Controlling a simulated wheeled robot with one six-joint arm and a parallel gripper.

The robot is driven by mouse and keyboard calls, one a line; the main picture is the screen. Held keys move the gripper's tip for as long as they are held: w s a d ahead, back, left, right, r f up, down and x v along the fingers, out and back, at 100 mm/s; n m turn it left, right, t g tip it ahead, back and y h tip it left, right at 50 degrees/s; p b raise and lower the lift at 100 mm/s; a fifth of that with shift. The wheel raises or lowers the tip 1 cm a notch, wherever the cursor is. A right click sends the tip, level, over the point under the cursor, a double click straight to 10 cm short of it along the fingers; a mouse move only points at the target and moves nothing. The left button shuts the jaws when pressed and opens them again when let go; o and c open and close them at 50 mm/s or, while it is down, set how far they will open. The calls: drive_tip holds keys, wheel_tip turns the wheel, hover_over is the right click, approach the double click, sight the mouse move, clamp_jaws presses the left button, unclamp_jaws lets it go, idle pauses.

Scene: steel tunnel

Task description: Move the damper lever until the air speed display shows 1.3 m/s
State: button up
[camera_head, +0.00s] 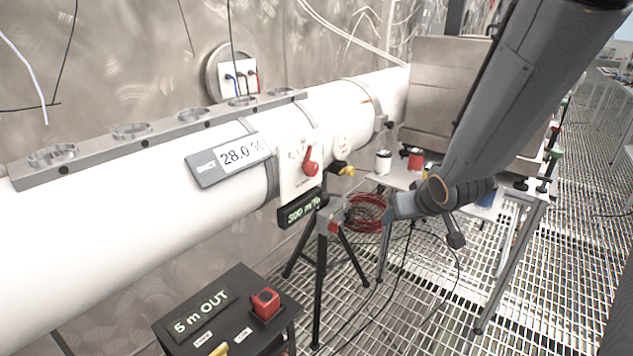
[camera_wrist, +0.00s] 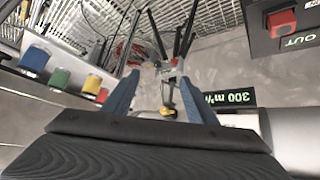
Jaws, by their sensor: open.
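A red lever (camera_head: 311,163) sits on a white marked plate (camera_head: 292,184) on the side of the white duct (camera_head: 110,230); I take it for the damper lever. Its scale is too small to read. A dark display below the plate reads 300 m³/h (camera_head: 300,210); it shows upside down in the wrist view (camera_wrist: 230,97). I see no display in m/s. My gripper (camera_head: 388,211) is to the right of the lever and lower in the picture, apart from it. Its two blue-grey fingers (camera_wrist: 158,80) are open in the wrist view, with nothing between the tips that I can tell is held.
A tripod (camera_head: 322,250) stands before the duct. A yellow handle (camera_head: 342,169) is right of the lever. A duct display (camera_head: 230,160) reads 28.0. A black box (camera_head: 225,320) reads 5 m OUT and has a red button (camera_head: 265,303). A table (camera_head: 520,190) stands right.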

drive_tip(key=w+a+n+t+y+b, duration=0.1)
drive_tip(key=w+a+t+y, duration=0.1)
drive_tip(key=w, duration=0.2)
drive_tip(key=n+y+b, duration=0.5)
drive_tip(key=y, duration=0.7)
approach(314, 172)
drive_tip(key=a, duration=0.2)
drive_tip(key=shift+t+h, duration=0.3)
drive_tip(key=shift+t, duration=0.1)
drive_tip(key=shift+w+p+x, duration=0.25)
drive_tip(key=shift+p+x, duration=0.35)
drive_tip(key=shift+x, duration=3)
drive_tip(key=shift+d, duration=0.25)
drive_tip(key=c, duration=1.1)
drive_tip(key=shift+o, duration=0.2)
drive_tip(key=shift+n+b, duration=0.3)
drive_tip(key=shift+n, duration=0.4)
